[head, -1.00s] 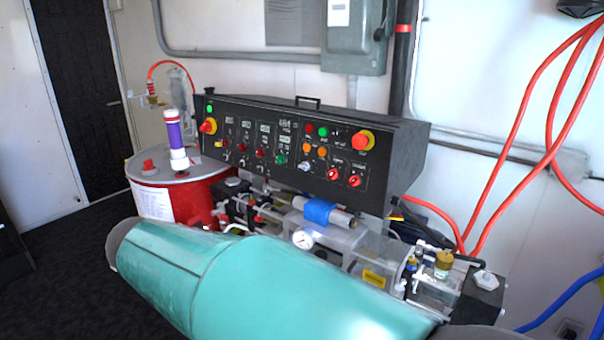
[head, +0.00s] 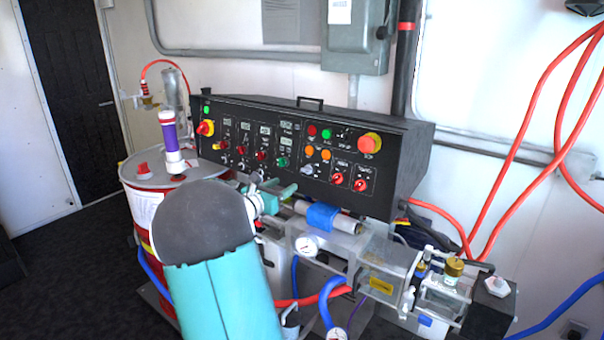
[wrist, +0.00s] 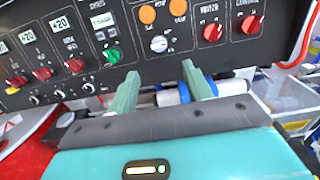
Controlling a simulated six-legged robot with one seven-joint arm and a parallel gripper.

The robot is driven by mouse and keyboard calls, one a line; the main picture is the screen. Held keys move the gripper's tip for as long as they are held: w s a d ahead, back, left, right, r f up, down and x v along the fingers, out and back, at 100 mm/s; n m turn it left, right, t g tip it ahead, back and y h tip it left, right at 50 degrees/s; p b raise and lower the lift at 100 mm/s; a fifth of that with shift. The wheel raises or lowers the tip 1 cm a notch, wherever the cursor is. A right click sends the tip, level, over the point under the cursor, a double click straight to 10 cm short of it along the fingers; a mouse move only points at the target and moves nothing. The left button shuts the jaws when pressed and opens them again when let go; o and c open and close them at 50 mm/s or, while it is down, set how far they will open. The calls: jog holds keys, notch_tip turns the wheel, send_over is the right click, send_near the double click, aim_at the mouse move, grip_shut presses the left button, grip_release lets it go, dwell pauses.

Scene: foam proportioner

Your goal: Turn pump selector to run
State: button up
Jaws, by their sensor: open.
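The black control panel (head: 300,150) faces me. It carries a white-grey selector knob (head: 307,169) below two orange lights, and two red selector knobs to its right (head: 337,180). I cannot read which one is labelled pump. In the wrist view the white knob (wrist: 159,44) is just beyond and between my fingertips, and the red knobs (wrist: 213,32) are at upper right. My gripper (head: 284,189) is open and empty. Its teal fingers (wrist: 160,78) point at the lower panel and appear apart from the knobs.
A red drum (head: 140,195) with a purple-banded tube stands left of the panel. A silver cylinder with blue tape (head: 322,215), a gauge (head: 306,245) and clear housings sit below the panel. Red hoses (head: 535,160) hang at right.

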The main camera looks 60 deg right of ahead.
aim_at(304, 171)
jog(key=d, duration=0.3)
jog(key=s+d, duration=0.1)
jog(key=d, duration=0.7)
jog(key=shift+s+d, duration=0.15)
jog(key=shift+s, duration=0.15)
jog(key=c, duration=1)
jog(key=shift+m, duration=0.3)
jog(key=m+g, duration=0.1)
jog(key=m, duration=0.3)
jog(key=shift+w+m, duration=0.15)
jog(key=shift+m, duration=0.25)
jog(key=shift+r+m+g+y, duration=0.1)
jog(key=shift+m+g+y, duration=0.4)
jog(key=shift+m, duration=2)
